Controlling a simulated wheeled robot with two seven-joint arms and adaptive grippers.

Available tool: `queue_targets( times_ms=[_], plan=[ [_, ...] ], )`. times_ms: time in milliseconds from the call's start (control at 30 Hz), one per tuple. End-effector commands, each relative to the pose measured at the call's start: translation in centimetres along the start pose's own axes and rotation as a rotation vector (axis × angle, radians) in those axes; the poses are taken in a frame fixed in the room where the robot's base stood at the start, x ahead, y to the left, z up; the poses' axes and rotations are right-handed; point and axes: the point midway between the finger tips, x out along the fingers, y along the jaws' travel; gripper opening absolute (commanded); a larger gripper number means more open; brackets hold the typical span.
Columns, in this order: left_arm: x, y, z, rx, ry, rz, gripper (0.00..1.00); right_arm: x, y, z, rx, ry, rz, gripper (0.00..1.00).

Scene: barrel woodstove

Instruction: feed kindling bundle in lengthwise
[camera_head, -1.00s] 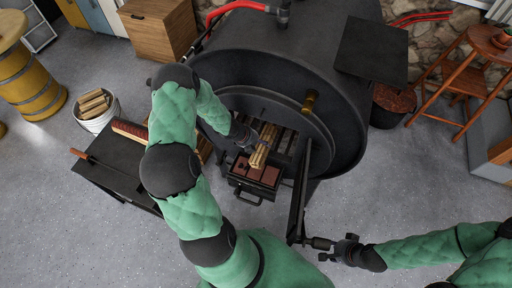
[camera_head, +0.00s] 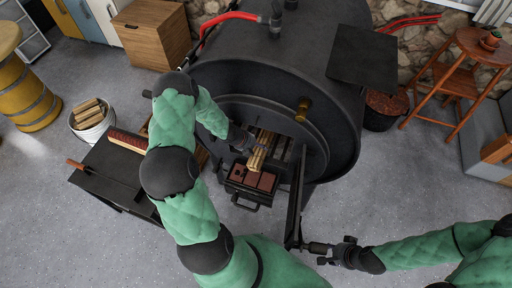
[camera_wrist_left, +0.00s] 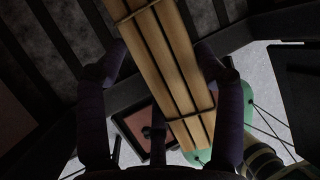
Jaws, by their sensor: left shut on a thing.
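The kindling bundle (camera_head: 262,150), pale sticks tied with dark bands, lies across the mouth of the black barrel stove (camera_head: 225,84). Its far end is inside the opening over dark grate bars, and its near end is above the brick-filled tray. My left gripper (camera_head: 246,146) is shut on the bundle from its left side. In the left wrist view the bundle (camera_wrist_left: 168,65) runs between the two fingers (camera_wrist_left: 158,80). The stove door (camera_head: 296,200) stands open, seen nearly edge-on. My right gripper (camera_head: 328,254) is at the door's handle; whether its fingers are closed is unclear.
A tray of red bricks (camera_head: 252,180) sits below the stove mouth. A black side table (camera_head: 108,170) with a brush and a poker stands left, beside a bucket of wood (camera_head: 92,118). A wooden stool (camera_head: 466,75) stands right. The floor in front is clear.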

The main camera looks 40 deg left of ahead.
Motion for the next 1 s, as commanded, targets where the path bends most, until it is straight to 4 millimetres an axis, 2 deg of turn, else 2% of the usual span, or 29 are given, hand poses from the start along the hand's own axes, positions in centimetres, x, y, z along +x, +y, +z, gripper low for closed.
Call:
queue_targets(
  times_ms=[667,700,767,1000],
  plan=[
    [0.90,0.42,-0.35,0.000,-0.001,0.000,0.09,0.83,0.30,-0.03,0.000,0.000,0.000,0.40],
    [0.90,0.42,-0.35,0.000,-0.001,0.000,0.79,0.83,0.30,-0.03,0.000,0.000,0.000,0.40],
    [0.90,0.42,-0.35,0.000,0.000,0.000,0.96,0.83,0.30,-0.03,0.000,0.000,0.000,0.40],
    [0.90,0.42,-0.37,0.000,0.000,0.000,0.96,0.83,0.30,-0.03,0.000,0.000,0.000,0.40]
  ],
)
